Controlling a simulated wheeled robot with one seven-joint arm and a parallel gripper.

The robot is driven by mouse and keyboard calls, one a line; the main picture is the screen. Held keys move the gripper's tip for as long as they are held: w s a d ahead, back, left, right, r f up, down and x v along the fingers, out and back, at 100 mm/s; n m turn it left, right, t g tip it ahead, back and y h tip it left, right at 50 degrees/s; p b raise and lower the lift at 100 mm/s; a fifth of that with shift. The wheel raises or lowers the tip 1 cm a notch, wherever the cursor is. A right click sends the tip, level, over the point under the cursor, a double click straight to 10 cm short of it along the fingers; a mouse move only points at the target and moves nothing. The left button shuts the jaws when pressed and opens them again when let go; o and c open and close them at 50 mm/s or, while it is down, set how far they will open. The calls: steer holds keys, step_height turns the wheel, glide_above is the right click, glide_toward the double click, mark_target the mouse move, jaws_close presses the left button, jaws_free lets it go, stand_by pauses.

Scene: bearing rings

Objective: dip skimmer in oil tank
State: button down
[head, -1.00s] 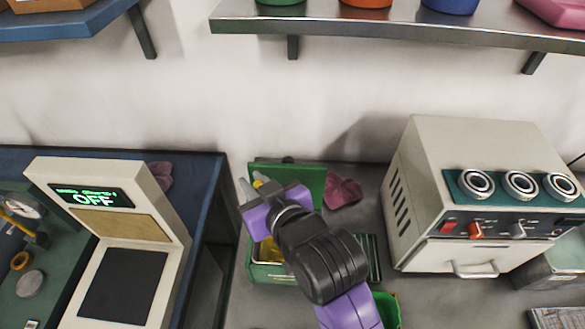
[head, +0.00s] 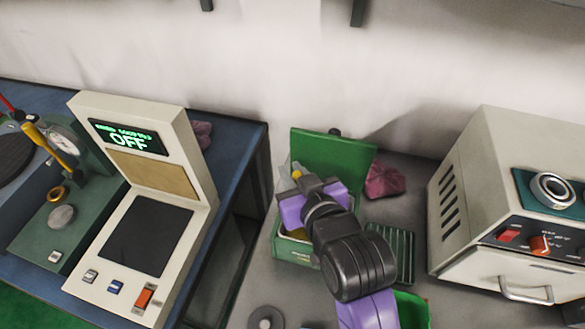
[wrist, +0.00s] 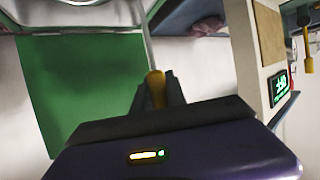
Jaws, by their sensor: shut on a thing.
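My gripper (head: 297,178) is over the green oil tank (head: 290,248), whose green lid (head: 335,165) stands open behind it. In the wrist view my gripper (wrist: 158,88) is shut on the yellow handle of the skimmer (wrist: 156,87). A bit of the yellow handle also shows between the fingertips in the head view. The skimmer's lower end is hidden behind my gripper and arm, so I cannot tell whether it touches the oil. A little yellowish oil (head: 296,233) shows inside the tank. The open lid fills the left of the wrist view (wrist: 80,90).
A slotted green rack (head: 398,252) and a green bin (head: 412,310) are right of the tank. A white heater box (head: 470,180) stands further right. A display machine reading OFF (head: 165,190) is on the blue bench at left. A pink rag (head: 384,180) lies behind.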

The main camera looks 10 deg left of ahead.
step_height(320, 180, down, 7)
steer(key=b, duration=0.4)
steer(key=shift+f, duration=0.1)
stand_by(2.8)
step_height(320, 180, up, 5)
steer(key=p, duration=0.6)
step_height(320, 180, up, 6)
steer(key=p, duration=0.4)
steer(key=shift+r, duration=0.2)
stand_by(2.6)
